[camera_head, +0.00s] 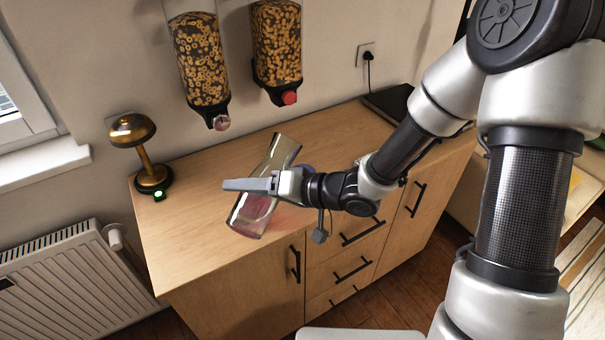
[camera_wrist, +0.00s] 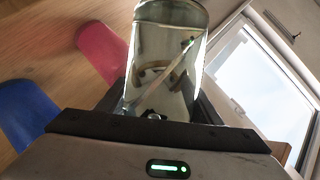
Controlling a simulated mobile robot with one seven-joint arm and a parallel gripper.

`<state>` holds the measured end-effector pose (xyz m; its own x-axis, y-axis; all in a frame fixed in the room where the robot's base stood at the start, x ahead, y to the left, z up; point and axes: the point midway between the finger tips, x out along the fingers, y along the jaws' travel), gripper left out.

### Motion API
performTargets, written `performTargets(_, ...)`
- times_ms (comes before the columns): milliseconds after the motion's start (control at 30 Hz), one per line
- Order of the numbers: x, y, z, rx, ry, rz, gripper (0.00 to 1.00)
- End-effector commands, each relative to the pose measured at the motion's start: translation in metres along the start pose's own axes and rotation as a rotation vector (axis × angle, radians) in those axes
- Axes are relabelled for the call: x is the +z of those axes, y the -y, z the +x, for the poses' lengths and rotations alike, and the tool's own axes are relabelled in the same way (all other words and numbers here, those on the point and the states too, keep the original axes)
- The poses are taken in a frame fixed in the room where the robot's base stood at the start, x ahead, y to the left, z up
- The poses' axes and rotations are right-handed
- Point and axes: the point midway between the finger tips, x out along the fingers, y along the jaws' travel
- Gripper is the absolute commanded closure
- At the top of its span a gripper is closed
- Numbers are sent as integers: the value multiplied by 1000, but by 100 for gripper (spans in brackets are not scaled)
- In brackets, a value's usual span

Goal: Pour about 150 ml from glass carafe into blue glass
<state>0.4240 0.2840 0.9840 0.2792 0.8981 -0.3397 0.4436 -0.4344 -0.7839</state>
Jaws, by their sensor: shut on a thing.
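My gripper (camera_head: 250,185) is shut on the clear glass carafe (camera_head: 279,152) and holds it strongly tilted over the counter. The carafe slants from upper right to lower left in the head view. In the wrist view, the carafe (camera_wrist: 168,45) stands between the fingers, with its rounded end at the top. The blue glass (camera_wrist: 28,112) shows at the left of the wrist view, apart from the carafe. In the head view only a bluish bit (camera_head: 307,168) shows behind my gripper. I cannot tell the liquid level or whether anything flows.
A pink-red glass (camera_wrist: 101,50) is near the blue one; pink shows through the carafe's lower end in the head view. A brass lamp (camera_head: 147,165) stands at the counter's left end. Two cereal dispensers (camera_head: 203,60) hang above the wooden counter (camera_head: 190,235). The counter's front left is clear.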

Motion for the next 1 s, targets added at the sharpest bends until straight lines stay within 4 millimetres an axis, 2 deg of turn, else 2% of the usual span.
performTargets(33, -13, 13, -6, 10, -8, -40, 93)
performTargets(267, -37, 26, -18, 96, -37, -243, 93)
performTargets(333, -34, 20, -16, 129, -48, -326, 93)
performTargets(600, -44, 14, -17, 246, -96, -605, 93)
performTargets(1000, -54, 10, -19, 334, -132, -811, 93)
